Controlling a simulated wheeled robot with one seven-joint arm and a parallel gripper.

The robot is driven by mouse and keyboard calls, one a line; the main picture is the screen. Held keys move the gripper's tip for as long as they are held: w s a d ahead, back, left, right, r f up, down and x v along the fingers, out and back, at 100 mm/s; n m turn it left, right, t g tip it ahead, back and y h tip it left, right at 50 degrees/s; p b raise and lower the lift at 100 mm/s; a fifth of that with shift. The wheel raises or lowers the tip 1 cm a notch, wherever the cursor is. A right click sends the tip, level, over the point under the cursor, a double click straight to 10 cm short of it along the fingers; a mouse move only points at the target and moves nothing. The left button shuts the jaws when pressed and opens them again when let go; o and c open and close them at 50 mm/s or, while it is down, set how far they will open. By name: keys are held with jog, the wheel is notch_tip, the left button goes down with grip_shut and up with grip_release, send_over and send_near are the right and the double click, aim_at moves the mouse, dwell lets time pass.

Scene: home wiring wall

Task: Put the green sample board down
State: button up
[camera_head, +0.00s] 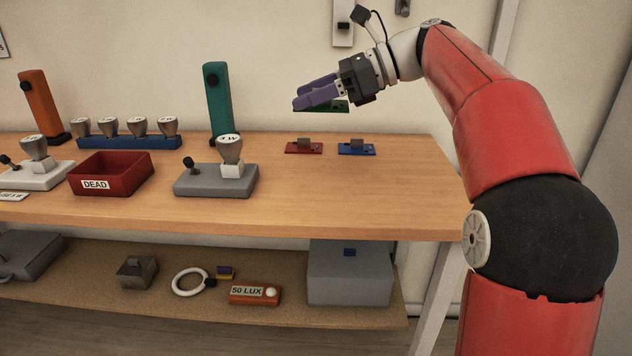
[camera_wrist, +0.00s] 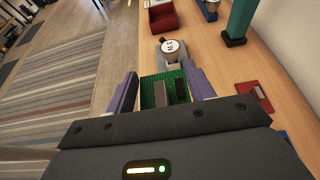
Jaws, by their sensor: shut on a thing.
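The green sample board (camera_head: 338,106) is held in my gripper (camera_head: 300,103), in the air above the right part of the wooden bench (camera_head: 400,190). In the wrist view the green board (camera_wrist: 150,92) shows between the two purple fingers of my gripper (camera_wrist: 164,80), with a grey block and a dark block on it. The fingers are shut on the board. In the head view the fingers hide most of it. A red sample board (camera_head: 304,148) and a blue sample board (camera_head: 357,148) lie on the bench below, apart from it.
A grey lamp base with a bulb (camera_head: 218,180) stands left of the red board. A tall green post (camera_head: 217,100) stands behind it. A red DEAD bin (camera_head: 111,174) is further left. Bare bench lies in front of the small boards. A lower shelf (camera_head: 150,305) holds several items.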

aim_at(314, 192)
notch_tip(314, 192, down, 17)
jog(key=b, duration=0.3)
jog(key=shift+r+b, duration=0.15)
jog(key=shift+b, duration=0.2)
jog(key=o, duration=1.1)
jog(key=shift+d, duration=0.1)
jog(key=p+v, duration=0.1)
jog(key=v, duration=1.1)
jog(key=shift+s, duration=0.1)
